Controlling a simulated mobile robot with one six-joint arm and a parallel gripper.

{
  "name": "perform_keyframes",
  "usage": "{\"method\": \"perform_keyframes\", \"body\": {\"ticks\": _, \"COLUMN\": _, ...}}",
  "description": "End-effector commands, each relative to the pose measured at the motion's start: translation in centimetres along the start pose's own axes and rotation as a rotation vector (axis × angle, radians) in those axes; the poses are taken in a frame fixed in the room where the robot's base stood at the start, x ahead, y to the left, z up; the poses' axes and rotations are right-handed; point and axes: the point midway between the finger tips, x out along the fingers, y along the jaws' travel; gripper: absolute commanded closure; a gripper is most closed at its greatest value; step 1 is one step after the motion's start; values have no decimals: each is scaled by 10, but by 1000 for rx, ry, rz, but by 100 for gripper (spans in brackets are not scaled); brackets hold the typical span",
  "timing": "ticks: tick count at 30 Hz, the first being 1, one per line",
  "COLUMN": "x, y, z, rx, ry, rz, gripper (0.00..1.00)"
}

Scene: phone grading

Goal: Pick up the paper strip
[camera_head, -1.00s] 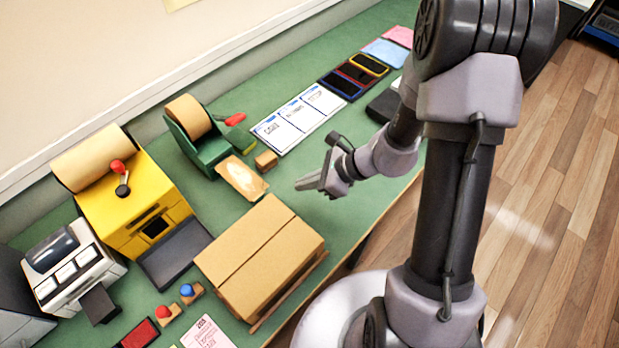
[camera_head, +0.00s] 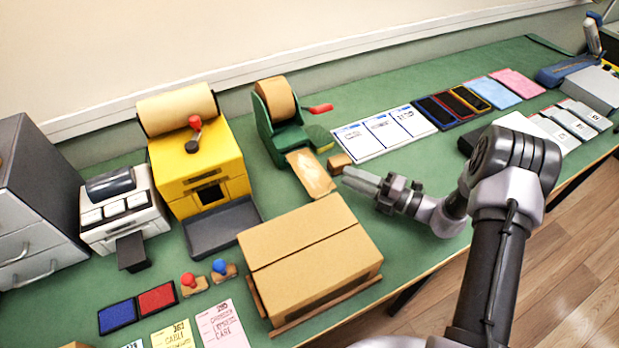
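A tan, flat strip-like piece with a paler patch (camera_head: 311,174) lies at the front of the green dispenser (camera_head: 284,130), which carries a brown roll (camera_head: 274,100). It looks like the paper strip, but I cannot tell whether it is still joined to the roll. My gripper (camera_head: 348,180) is just right of the strip's near end, with its pale fingers pointing left towards it. The fingers look close together from this angle, and I cannot tell whether there is a gap between them. No strip shows in them.
A cardboard box (camera_head: 310,250) stands just in front of the strip. A small wooden block (camera_head: 339,163) sits beside the gripper. A yellow machine with a roll (camera_head: 198,165) stands left; white cards (camera_head: 388,132) and phones (camera_head: 452,105) lie right. Green table is bare right of the box.

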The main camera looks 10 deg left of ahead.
Motion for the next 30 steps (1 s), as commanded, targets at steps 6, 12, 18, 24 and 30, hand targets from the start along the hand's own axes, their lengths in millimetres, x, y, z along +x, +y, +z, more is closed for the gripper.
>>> {"method": "perform_keyframes", "body": {"ticks": 6, "x": 29, "y": -5, "z": -1, "rx": -4, "ry": 4, "rz": 0, "gripper": 73}}
{"method": "perform_keyframes", "body": {"ticks": 12, "x": 69, "y": -5, "z": -1, "rx": -4, "ry": 2, "rz": -1, "gripper": 73}}
{"method": "perform_keyframes", "body": {"ticks": 18, "x": 75, "y": -2, "z": 0, "rx": -4, "ry": 0, "rz": -1, "gripper": 73}}
{"method": "perform_keyframes", "body": {"ticks": 24, "x": 75, "y": -2, "z": 0, "rx": -4, "ry": 0, "rz": -1, "gripper": 98}}
{"method": "perform_keyframes", "body": {"ticks": 30, "x": 75, "y": -3, "z": 0, "rx": -4, "ry": 0, "rz": -1, "gripper": 100}}
